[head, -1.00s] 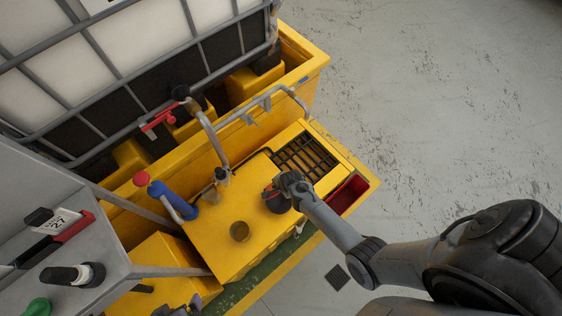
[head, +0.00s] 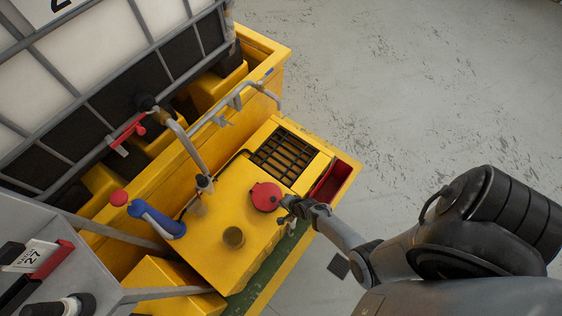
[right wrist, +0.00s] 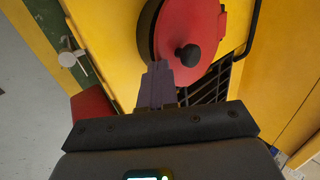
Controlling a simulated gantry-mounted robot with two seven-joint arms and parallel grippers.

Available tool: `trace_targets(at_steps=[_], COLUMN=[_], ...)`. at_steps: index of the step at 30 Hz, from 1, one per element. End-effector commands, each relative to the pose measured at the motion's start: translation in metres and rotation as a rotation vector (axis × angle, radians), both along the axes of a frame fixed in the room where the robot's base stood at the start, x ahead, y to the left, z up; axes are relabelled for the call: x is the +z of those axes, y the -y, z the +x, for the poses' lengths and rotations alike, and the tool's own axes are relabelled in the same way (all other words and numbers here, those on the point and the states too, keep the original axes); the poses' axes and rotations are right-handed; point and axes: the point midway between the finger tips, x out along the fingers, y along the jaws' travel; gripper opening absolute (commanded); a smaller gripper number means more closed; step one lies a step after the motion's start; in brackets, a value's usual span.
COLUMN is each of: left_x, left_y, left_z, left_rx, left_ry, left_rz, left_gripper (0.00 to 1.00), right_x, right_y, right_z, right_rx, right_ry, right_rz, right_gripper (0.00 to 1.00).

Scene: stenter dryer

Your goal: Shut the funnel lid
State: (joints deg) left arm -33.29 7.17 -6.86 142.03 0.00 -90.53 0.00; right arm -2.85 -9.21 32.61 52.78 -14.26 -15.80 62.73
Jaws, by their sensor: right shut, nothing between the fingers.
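The funnel lid (head: 266,196) is a red disc on the yellow tank top (head: 222,215). In the right wrist view the lid (right wrist: 189,28) has a black knob (right wrist: 188,54) and a small red hinge tab at its right edge. It lies over the funnel, whose dark rim (right wrist: 147,30) shows along the left side. I cannot tell whether the lid sits fully flush. My right gripper (head: 286,208) is shut and empty, just beside the lid's near edge. Its fingertips (right wrist: 158,72) are close to the rim; contact is unclear. My left gripper is not in view.
A black grate (head: 282,153) and a red bin (head: 331,180) lie beyond the lid. Open floor (head: 400,90) lies to the right.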

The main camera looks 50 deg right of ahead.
Motion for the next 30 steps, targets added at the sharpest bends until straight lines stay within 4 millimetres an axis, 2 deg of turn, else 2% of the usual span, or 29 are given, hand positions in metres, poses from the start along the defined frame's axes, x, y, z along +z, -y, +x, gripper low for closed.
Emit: trace_targets(at_steps=[3, 9, 30], left_x=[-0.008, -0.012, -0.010], left_y=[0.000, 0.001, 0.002], left_z=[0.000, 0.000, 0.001], left_rx=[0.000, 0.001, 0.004], left_ry=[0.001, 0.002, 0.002], left_rz=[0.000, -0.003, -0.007], left_gripper=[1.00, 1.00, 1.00], right_x=[-0.011, -0.018, -0.020], right_y=[-0.001, -0.003, -0.002], right_z=[0.000, -0.001, -0.005], right_rx=[0.004, 0.006, 0.006], right_ry=[0.000, -0.002, -0.007], right_rz=[0.000, 0.000, 0.000], right_gripper=[0.00, 0.00, 0.00])
